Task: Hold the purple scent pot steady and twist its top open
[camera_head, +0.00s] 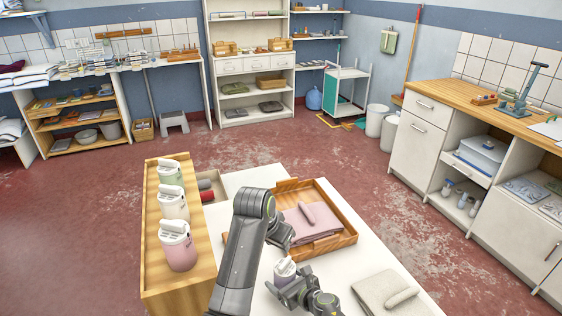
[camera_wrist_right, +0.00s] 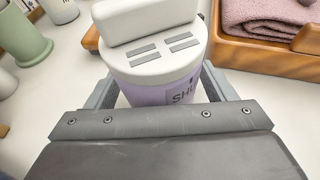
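The purple scent pot (camera_head: 285,270) has a white top with a raised bar and slots. It stands upright by the front of the white table. In the right wrist view the pot (camera_wrist_right: 160,90) sits between the two fingers of my right gripper (camera_wrist_right: 158,85), which appear to press on its sides; part of its label shows. My right gripper (camera_head: 290,284) also shows low in the head view. My left gripper (camera_head: 282,238) hangs just behind and above the pot, clear of its top. Its fingers are too small and hidden to read.
Green (camera_head: 170,173), white (camera_head: 172,203) and pink (camera_head: 177,246) pots stand on a wooden stand (camera_head: 163,285) at the left. A wooden tray (camera_head: 344,238) with a folded pink towel (camera_head: 310,222) lies behind the grippers. A folded beige cloth (camera_head: 383,292) lies at the right.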

